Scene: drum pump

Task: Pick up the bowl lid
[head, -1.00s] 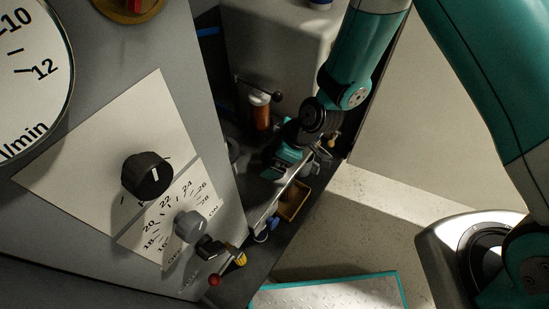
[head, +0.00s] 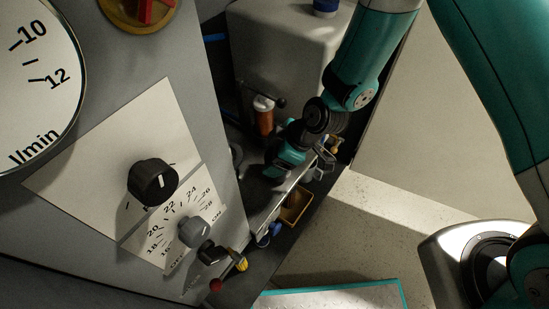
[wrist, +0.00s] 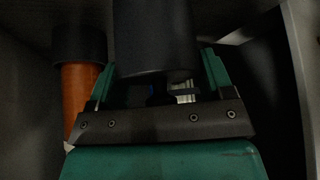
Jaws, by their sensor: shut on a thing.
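My gripper (head: 273,170) reaches down into the dark recess beside the slanted panel. In the wrist view its two green fingers (wrist: 160,84) stand on either side of a dark round cylinder, which I take to be the bowl lid (wrist: 153,38). The gripper is shut on it. In the head view the lid is hard to make out against the dark recess. An orange cylinder with a dark top (wrist: 80,95) stands to the left of the fingers in the wrist view. It also shows behind the gripper in the head view (head: 265,118).
A grey box-shaped tank (head: 290,60) stands behind the gripper. The panel with a black knob (head: 152,182) and a grey knob (head: 194,231) closes off the left. A small yellow-brown tray (head: 296,207) lies at the right. Pale floor (head: 370,235) is free beyond it.

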